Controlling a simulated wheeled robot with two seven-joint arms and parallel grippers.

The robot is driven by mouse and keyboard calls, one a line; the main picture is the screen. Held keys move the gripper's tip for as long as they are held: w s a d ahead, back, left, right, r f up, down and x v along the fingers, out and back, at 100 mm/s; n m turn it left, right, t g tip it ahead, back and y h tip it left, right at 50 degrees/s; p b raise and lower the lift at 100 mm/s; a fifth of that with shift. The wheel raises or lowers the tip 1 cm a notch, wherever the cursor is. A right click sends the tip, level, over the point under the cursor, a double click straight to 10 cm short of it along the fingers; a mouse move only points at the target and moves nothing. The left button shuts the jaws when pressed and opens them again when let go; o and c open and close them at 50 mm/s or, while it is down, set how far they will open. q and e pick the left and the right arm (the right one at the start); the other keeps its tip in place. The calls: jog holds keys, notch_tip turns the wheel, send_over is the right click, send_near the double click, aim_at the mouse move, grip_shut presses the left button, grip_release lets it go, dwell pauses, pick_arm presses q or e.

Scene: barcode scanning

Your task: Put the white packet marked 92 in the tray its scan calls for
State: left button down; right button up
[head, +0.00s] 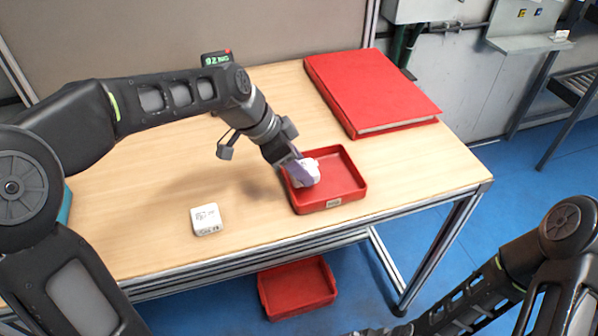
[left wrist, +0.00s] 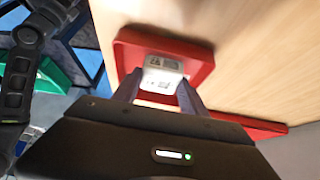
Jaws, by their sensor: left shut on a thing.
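My left gripper (head: 297,168) is shut on a white packet (head: 306,173). It holds the packet over the left part of the red tray (head: 347,194) on the table. I cannot tell whether the packet touches the tray floor. In the left wrist view the packet (left wrist: 162,73) is between the fingertips, with a printed label showing and the red tray rim (left wrist: 203,72) around it. Its number is too small to read. A second white packet (head: 207,219) with dark print lies on the table to the left. My right gripper is out of view; only its arm shows.
A small display (head: 216,60) with green characters and a red light stands at the back. A large red binder (head: 370,90) lies behind the tray. Another red tray (head: 297,287) is below the table's front edge. The table right of the tray is clear.

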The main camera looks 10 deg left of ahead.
pick_arm(q)
jog(key=shift+f, duration=1.2)
jog(key=shift+f, duration=0.1)
jog(key=c, duration=0.6)
grip_release()
jog(key=v, duration=1.2)
